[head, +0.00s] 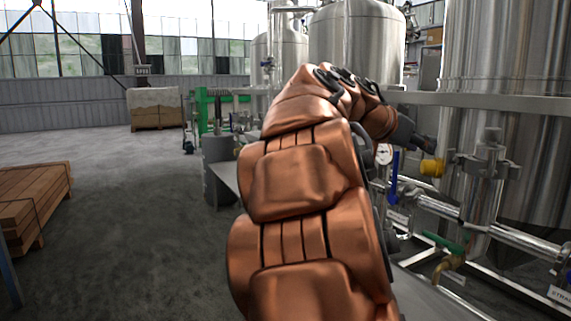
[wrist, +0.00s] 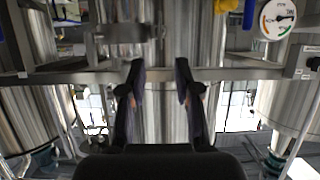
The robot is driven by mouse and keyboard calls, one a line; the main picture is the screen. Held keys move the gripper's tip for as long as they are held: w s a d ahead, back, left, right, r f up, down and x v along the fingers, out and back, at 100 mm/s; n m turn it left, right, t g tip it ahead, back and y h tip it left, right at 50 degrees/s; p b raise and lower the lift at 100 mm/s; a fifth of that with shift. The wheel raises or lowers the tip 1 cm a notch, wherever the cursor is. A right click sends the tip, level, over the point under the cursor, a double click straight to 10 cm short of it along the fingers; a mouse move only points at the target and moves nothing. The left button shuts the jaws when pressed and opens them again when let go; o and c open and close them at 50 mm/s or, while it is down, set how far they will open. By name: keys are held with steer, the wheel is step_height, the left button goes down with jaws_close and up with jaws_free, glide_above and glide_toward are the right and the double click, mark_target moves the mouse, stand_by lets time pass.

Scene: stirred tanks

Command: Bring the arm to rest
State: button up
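My copper-coloured arm reaches up and forward through the middle of the head view, bending to the right at its top. My gripper (head: 430,145) is at its end, in front of the large steel tanks. In the wrist view my gripper (wrist: 158,75) shows two dark fingers standing apart with nothing between them. Behind the gap is a shiny steel tank or column (wrist: 187,35). I see no object held.
A pressure gauge (head: 383,154) and a yellow part (head: 432,167) are close to my gripper. Steel pipes with valves (head: 480,225) run at the right. Stacked timber (head: 30,205) lies at the left. The floor (head: 130,220) between is clear.

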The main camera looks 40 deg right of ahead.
steer(key=w+a+r+n+t+y+p, duration=0.2)
steer(key=a+n+y+p, duration=0.3)
steer(key=a+p, duration=0.85)
steer(key=w+a+r+n+t+y+p, duration=0.1)
steer(key=w+a+r+n+y+p, duration=0.15)
steer(key=a+n+p, duration=0.75)
steer(key=s+a+r+n+y+p, duration=0.1)
steer(key=s+a+r+y+p, duration=0.1)
steer(key=s+a+p, duration=0.2)
steer(key=s+a+r+n+g+y+p, duration=0.1)
steer(key=s+a+p, duration=0.3)
steer(key=a+p, duration=0.6)
steer(key=s+a+r+n+g+y+p, duration=0.1)
steer(key=s+a+p, duration=0.4)
steer(key=p, duration=0.7)
steer(key=shift+a+r+n+y+p, duration=0.4)
steer(key=shift+a+r+n+y, duration=0.5)
steer(key=shift+n, duration=0.2)
